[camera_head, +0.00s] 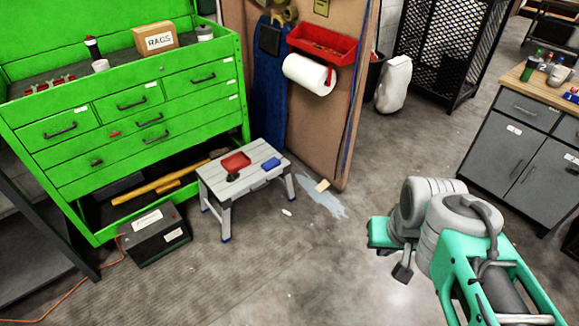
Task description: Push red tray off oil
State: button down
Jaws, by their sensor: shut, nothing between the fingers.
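A small red tray (235,162) lies on the back left part of a low grey step stool (250,178). A small dark object (233,177) is at its front edge; I cannot tell whether they touch. A small blue item (271,164) lies to the right on the same top. No oil is clearly visible under the tray; a pale wet-looking patch (330,205) is on the floor right of the stool. My gripper (402,274) is at the lower right, shut and empty, well apart from the stool and the tray.
A green tool chest (125,125) stands behind the stool at left, with a black box (152,235) on the floor. A brown panel (300,110) carries a red bin (322,43) and paper roll (308,75). Grey cabinets (530,140) stand right. The floor between is mostly clear.

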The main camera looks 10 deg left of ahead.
aim_at(235, 162)
jog(key=z, duration=0.1)
jog(key=i, duration=1.2)
jog(key=u, duration=0.55)
jog(key=i, duration=1.4)
jog(key=u, duration=1.7)
jog(key=i, duration=0.8)
jog(key=u, duration=0.75)
